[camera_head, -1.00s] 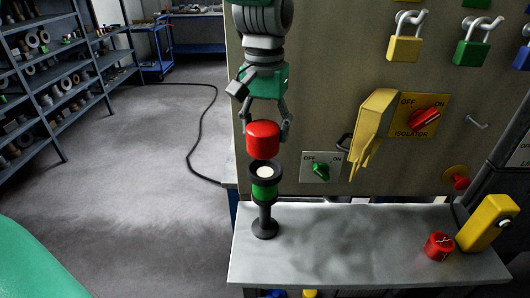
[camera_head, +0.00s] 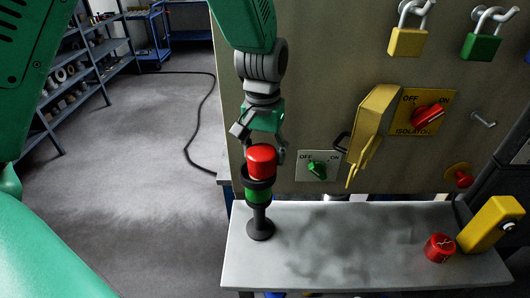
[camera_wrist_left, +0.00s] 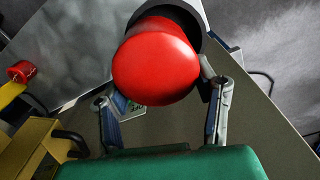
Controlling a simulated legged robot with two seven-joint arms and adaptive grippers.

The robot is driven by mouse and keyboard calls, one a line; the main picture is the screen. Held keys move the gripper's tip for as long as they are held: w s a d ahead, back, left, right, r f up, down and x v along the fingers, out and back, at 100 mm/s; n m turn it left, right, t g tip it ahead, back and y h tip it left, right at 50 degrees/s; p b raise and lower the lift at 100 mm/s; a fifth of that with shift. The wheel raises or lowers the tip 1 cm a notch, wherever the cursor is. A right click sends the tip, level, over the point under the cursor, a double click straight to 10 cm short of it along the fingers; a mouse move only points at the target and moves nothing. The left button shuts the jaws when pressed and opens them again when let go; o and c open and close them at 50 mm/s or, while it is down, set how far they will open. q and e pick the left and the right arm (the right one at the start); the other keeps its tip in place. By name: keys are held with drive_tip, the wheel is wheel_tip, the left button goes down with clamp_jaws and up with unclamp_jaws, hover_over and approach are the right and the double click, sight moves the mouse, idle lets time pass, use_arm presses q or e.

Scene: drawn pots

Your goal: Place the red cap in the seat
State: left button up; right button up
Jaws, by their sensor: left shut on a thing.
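The red cap (camera_head: 261,160) is upright, its lower end at the black ring-shaped seat (camera_head: 257,184) on top of a stand with a green band (camera_head: 257,196) and black foot. I cannot tell whether it is fully down in the seat. My left gripper (camera_head: 262,151) comes from above and is shut on the cap. In the left wrist view the red cap (camera_wrist_left: 155,65) fills the upper middle between the fingers, with the black seat (camera_wrist_left: 184,15) behind it, partly hidden. My right gripper is not in view.
The stand is on a grey bench (camera_head: 330,240). A red marked cylinder (camera_head: 439,247) and a yellow block (camera_head: 491,224) are at its right. Behind rises a panel with a green switch (camera_head: 317,169), yellow isolator (camera_head: 420,113) and padlocks (camera_head: 407,41). The bench middle is clear.

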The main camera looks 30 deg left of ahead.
sight(262, 145)
use_arm(q)
drive_tip(key=shift+s+a+f, duration=0.35)
drive_tip(key=shift+c, duration=0.8)
drive_tip(key=shift+w+a+f, duration=0.1)
drive_tip(key=shift+a, duration=0.1)
drive_tip(key=o, duration=1.4)
drive_tip(key=shift+w+a, duration=0.1)
drive_tip(key=shift+a, duration=0.1)
drive_tip(key=shift+o, duration=0.6)
drive_tip(key=shift+a, duration=0.1)
drive_tip(key=shift+d, duration=0.3)
drive_tip(key=shift+d+r, duration=0.2)
drive_tip(key=shift+r, duration=0.2)
wheel_tip(262, 145, up, 5)
drive_tip(key=shift+w+d+f+b, duration=0.1)
drive_tip(key=shift+d+f+b, duration=0.1)
drive_tip(key=shift+b, duration=0.2)
drive_tip(key=r, duration=0.3)
drive_tip(key=a+r, duration=0.1)
drive_tip(key=r, duration=0.2)
drive_tip(key=shift+a+r, duration=0.15)
drive_tip(key=shift+r, duration=0.25)
drive_tip(key=shift+d, duration=0.45)
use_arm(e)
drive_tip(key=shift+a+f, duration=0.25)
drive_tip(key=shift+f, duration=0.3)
use_arm(q)
drive_tip(key=shift+a, duration=0.1)
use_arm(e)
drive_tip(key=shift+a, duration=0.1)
